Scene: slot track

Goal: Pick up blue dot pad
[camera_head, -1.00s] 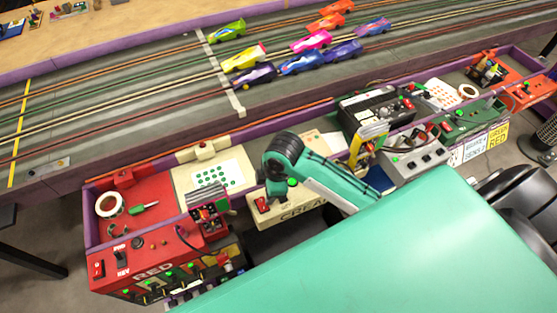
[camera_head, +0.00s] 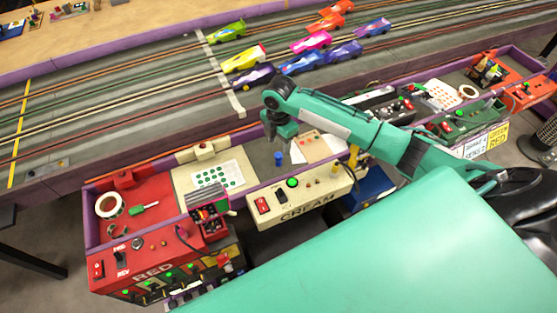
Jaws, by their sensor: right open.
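I cannot make out a pad with blue dots. A small blue cylinder (camera_head: 278,158) stands on the cream station, just below the end of my right arm. A white pad with green dots (camera_head: 216,176) lies left of it. My left gripper is out of view.
The red station (camera_head: 150,240) with a tape roll (camera_head: 109,205) is at lower left. A white pad with red dots (camera_head: 441,95) lies at right, near the green station. Several toy cars are on the slot track (camera_head: 130,105) behind. My teal body covers the lower right.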

